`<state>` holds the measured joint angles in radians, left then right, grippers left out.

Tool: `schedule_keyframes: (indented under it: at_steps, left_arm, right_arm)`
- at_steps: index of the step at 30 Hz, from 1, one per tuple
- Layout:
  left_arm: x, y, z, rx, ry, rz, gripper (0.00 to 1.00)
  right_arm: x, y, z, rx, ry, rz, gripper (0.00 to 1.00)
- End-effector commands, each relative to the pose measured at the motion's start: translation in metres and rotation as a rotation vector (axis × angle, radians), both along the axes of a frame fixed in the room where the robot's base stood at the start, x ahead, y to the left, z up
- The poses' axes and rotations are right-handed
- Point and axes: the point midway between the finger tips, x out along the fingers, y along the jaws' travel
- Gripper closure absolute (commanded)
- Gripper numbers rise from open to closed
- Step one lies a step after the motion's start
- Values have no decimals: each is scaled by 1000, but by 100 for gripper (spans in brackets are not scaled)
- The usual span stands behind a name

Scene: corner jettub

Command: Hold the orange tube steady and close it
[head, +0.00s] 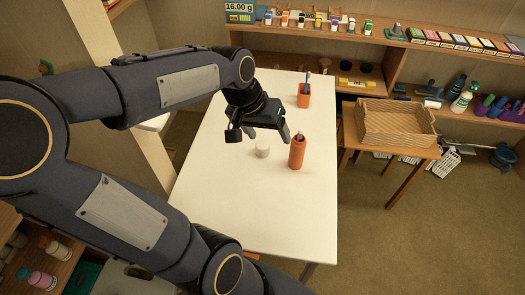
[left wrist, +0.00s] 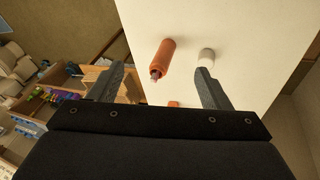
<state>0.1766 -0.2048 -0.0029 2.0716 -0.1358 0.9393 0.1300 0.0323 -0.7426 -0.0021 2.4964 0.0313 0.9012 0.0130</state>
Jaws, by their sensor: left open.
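The orange tube (head: 297,153) stands upright on the white table, with a dark-tipped item showing in its open top. It also shows in the left wrist view (left wrist: 164,56). A small white cap-like cylinder (head: 262,151) stands on the table to its left, apart from it; the left wrist view shows it too (left wrist: 206,57). My left gripper (head: 268,136) is open and empty, above the table just behind the tube and the white piece. In the left wrist view its fingers (left wrist: 159,72) are spread wide, with the tube seen between them. My right gripper is not in view.
An orange square cup (head: 304,96) with a pen-like item stands at the table's back. The white table (head: 230,215) is clear in front. A wooden tray (head: 395,125) sits on a side table at right. Shelves (head: 405,45) with toy cars and boxes line the back.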

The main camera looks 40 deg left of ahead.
Motion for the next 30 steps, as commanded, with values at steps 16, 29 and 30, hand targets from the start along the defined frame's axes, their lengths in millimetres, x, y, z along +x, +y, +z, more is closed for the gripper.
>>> schedule_keyframes:
  at_steps: [16, 29, 30]
  left_arm:
    - [142, 127, -189, 134, 323, 197, 29]
    - [144, 129, -196, 137, 331, 201, 29]
    - [144, 129, -199, 137, 331, 201, 29]
  right_arm:
    - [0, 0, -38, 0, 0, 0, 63]
    - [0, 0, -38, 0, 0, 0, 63]
    - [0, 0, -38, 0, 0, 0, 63]
